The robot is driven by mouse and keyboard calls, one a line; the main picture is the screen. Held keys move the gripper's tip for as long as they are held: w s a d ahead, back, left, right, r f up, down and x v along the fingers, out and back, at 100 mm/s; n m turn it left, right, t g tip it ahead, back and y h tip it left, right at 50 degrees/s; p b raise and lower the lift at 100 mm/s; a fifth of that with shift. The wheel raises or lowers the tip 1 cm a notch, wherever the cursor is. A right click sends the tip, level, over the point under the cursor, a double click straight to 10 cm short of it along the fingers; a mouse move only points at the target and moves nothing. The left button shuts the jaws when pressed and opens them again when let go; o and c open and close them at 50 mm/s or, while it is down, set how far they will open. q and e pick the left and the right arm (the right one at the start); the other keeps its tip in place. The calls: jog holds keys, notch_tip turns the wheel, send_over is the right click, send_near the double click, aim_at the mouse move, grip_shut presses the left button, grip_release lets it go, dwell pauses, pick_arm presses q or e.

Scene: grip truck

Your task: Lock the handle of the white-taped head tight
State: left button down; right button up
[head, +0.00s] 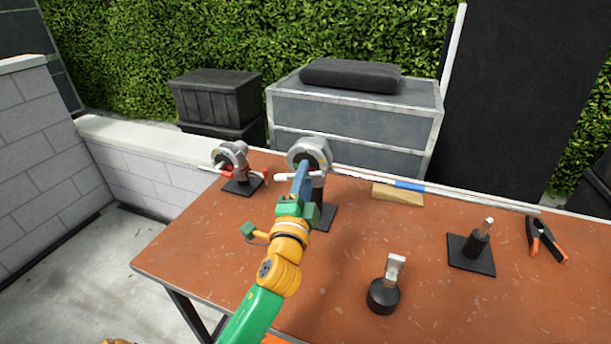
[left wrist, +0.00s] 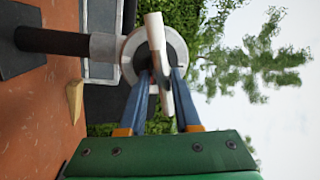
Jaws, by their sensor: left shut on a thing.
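The white-taped grip head (head: 309,150) is a grey round head upright on a black stand at the back of the orange table. Its white handle (head: 284,177) sticks out to the left of my gripper. My left gripper (head: 303,172) reaches in from the front and is shut on this handle. In the left wrist view, the blue fingers (left wrist: 164,75) sit on both sides of the white handle (left wrist: 155,35), in front of the grey round head (left wrist: 131,50). The fingers hide part of the head in the head view.
A second grey head (head: 233,153) with a red handle stands close by on the left. A long rod (head: 460,194) with blue tape runs right from the heads, past a wooden wedge (head: 398,195). A pin stand (head: 474,245), a black-based fitting (head: 385,292) and a clamp (head: 544,240) occupy the right.

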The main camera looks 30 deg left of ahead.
pick_arm(q)
jog(key=shift+m, duration=0.6)
jog(key=c, duration=1)
grip_release()
jog(key=o, duration=0.4)
jog(key=shift+a, duration=0.1)
jog(key=shift+c, duration=0.2)
jog(key=shift+w+a+f, duration=0.1)
jog(key=shift+w+f, duration=0.05)
jog(key=b+v, duration=0.2)
jog(key=v, duration=0.5)
